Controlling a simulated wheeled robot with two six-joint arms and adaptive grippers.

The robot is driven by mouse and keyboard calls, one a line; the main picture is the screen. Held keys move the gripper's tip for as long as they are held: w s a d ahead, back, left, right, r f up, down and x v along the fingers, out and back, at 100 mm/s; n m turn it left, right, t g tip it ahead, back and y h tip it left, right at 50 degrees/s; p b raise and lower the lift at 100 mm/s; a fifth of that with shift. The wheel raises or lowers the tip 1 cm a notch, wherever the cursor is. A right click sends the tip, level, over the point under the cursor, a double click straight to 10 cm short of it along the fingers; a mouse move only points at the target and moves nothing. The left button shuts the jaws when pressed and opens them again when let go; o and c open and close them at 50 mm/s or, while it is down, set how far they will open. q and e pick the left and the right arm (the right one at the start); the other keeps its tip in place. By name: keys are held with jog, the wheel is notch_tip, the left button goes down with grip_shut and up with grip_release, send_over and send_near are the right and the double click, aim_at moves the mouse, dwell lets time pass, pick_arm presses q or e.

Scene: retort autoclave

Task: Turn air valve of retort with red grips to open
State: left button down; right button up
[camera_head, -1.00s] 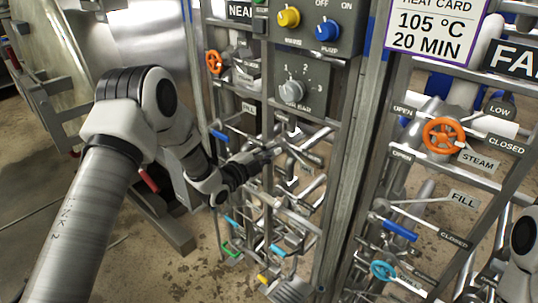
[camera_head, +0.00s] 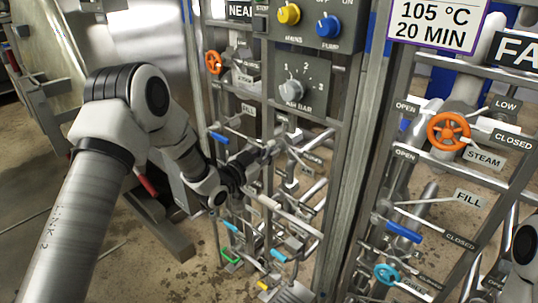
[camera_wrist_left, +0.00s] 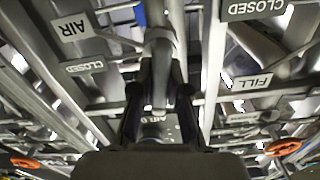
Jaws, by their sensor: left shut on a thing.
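My left gripper (camera_head: 266,152) reaches in from the left among the pipes of the near panel, below the grey control box. In the left wrist view the gripper (camera_wrist_left: 160,88) has its two dark fingers shut on a grey bar-like part (camera_wrist_left: 158,48), which I take as the air valve's handle. Its far end is hidden. An AIR label (camera_wrist_left: 72,27) and a CLOSED label (camera_wrist_left: 82,67) show upside down to its left. A red grip (camera_head: 148,184) shows behind my left arm, on the near retort's side. My right gripper is out of the head view.
The grey control box has a numbered dial (camera_head: 292,90). Blue (camera_head: 218,137), green (camera_head: 230,256) and other coloured handles crowd the near panel. The far panel has an orange wheel (camera_head: 448,131) and a blue handle (camera_head: 403,232). Metal uprights leave little room around the gripper.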

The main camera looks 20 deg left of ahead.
pick_arm(q)
jog(key=shift+n, duration=1.2)
jog(key=c, duration=1.1)
grip_release()
jog(key=v, duration=1.2)
jog(key=shift+r, duration=0.1)
